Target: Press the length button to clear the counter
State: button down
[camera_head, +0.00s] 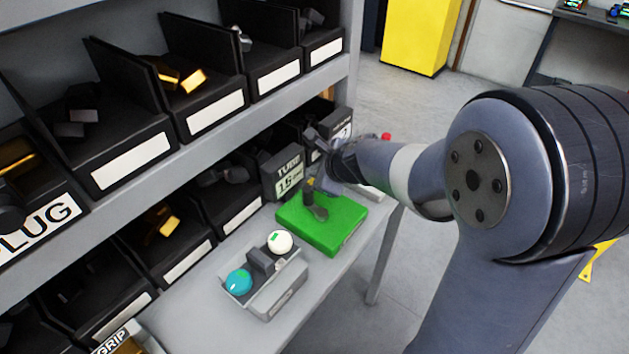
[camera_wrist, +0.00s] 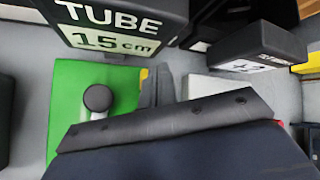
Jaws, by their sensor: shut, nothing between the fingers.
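A black display box reading "TUBE 15 cm" (camera_head: 287,177) stands behind the green board and also shows large at the top of the wrist view (camera_wrist: 115,28). A second black box with a white label (camera_head: 342,130) stands to its right; it also shows in the wrist view (camera_wrist: 262,48), its label hard to read. A small red button-like knob (camera_head: 386,136) shows just beyond my wrist; I cannot tell whether it is the length button. My gripper (camera_head: 318,165) is shut and empty above the board's back edge. My arm hides part of the bench there.
The green board (camera_head: 345,235) carries a dark-headed lever (camera_head: 316,208). Shelves of black bins (camera_head: 130,160) line the left. Bench space (camera_head: 190,318) is clear at front left.

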jog(key=shift+f, duration=0.4)
jog(key=shift+f+b, duration=0.5)
jog(key=shift+b, duration=0.25)
jog(key=shift+r, duration=0.15)
dwell(0.5)
jog(key=shift+r+p, duration=0.8)
jog(key=shift+p, duration=0.15)
notch_tip(320, 180, up, 5)
jog(key=p, duration=0.5)
jog(key=shift+f, duration=0.1)
dwell(0.4)
